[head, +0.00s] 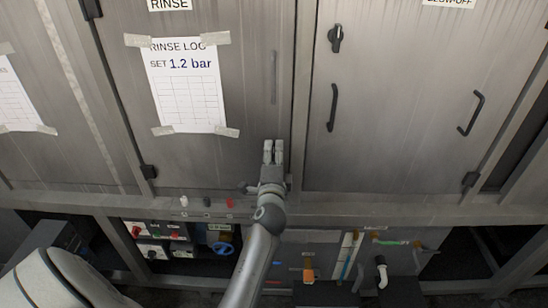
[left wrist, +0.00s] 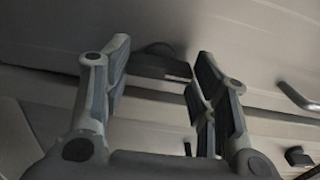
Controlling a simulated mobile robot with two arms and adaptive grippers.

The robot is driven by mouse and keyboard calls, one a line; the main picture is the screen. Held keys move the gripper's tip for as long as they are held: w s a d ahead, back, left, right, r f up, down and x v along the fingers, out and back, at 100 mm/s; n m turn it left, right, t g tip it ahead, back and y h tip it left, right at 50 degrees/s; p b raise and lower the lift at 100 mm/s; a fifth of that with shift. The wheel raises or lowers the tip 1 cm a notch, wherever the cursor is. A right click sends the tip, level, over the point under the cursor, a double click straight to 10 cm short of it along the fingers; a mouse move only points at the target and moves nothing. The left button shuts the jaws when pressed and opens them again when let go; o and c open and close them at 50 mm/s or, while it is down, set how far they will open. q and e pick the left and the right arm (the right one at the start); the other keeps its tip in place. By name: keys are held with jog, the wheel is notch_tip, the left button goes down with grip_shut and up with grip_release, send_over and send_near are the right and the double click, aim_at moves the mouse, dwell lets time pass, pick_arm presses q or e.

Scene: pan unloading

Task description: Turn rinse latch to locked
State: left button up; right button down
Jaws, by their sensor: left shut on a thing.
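The rinse door (head: 245,110) is the grey metal panel under the RINSE sign in the head view. My left gripper (head: 273,150) is at its lower right edge, fingers pointing up at the panel. In the left wrist view, the rinse latch (left wrist: 158,66), a dark handle, lies between the two fingers of the left gripper (left wrist: 162,62). The gripper is shut on it. In the head view the gripper hides the latch, so its turn angle cannot be read there. My right gripper is not in view.
A pale vertical handle (head: 273,77) is on the rinse door above my gripper. A taped rinse log (head: 187,90) hangs to the left. The neighbouring door has a dark latch (head: 336,38) and handle (head: 332,108). Below the ledge are valves and a control box (head: 155,240).

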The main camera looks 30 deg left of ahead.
pick_arm(q)
jog(key=o, duration=1)
jog(key=shift+r, duration=0.1)
